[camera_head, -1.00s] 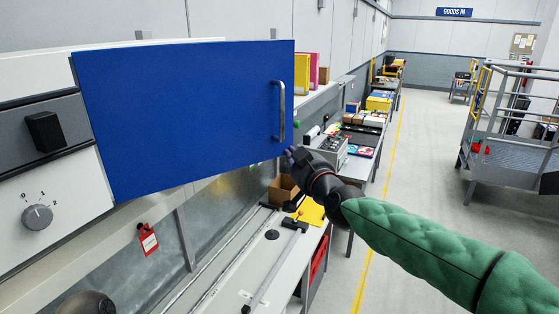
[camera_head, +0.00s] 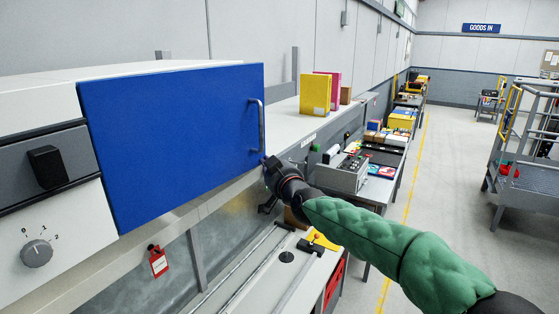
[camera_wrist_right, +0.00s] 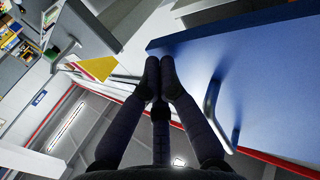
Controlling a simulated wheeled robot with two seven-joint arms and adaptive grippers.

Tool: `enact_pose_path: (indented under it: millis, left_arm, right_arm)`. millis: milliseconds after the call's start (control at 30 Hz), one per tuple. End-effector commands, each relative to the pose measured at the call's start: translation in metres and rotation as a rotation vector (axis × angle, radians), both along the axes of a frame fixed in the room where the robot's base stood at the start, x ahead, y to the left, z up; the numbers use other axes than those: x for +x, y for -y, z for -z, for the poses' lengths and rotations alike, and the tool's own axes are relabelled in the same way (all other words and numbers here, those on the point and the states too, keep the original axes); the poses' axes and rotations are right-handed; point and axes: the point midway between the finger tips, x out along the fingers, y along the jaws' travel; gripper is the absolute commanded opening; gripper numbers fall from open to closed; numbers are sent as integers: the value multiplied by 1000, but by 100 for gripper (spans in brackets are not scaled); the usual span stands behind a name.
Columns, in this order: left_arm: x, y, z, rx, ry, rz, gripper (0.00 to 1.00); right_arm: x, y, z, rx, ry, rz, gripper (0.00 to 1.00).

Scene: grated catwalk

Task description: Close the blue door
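The blue door (camera_head: 175,140) is a flat panel with a grey bar handle (camera_head: 257,127) near its right edge. My right gripper (camera_head: 268,172) is at the door's lower right corner, below the handle. In the right wrist view, its fingers (camera_wrist_right: 160,75) are together and empty beside the edge of the blue door (camera_wrist_right: 270,85), with the handle (camera_wrist_right: 213,112) to their right. Contact with the door is unclear. My left gripper is out of view.
A control panel with a black knob (camera_head: 48,167) and a dial (camera_head: 36,253) is left of the door. Yellow and pink binders (camera_head: 316,94) stand on the shelf behind. A workbench (camera_head: 290,262) lies below my right arm. Open floor (camera_head: 440,190) is at the right.

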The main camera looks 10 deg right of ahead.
Motion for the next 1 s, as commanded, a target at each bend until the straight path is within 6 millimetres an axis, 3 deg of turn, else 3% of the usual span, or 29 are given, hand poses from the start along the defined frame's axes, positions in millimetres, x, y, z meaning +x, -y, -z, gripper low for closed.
enact_pose_path:
  millis: [100, 400, 1000]
  left_arm:
    - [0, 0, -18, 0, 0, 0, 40]
    - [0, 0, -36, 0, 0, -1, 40]
    - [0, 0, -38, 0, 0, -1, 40]
  right_arm:
    - [16, -14, -4, 0, -2, -2, 0]
    - [37, -34, -1, 0, 0, -1, 0]
    - [41, -40, 0, 0, 2, -3, 0]
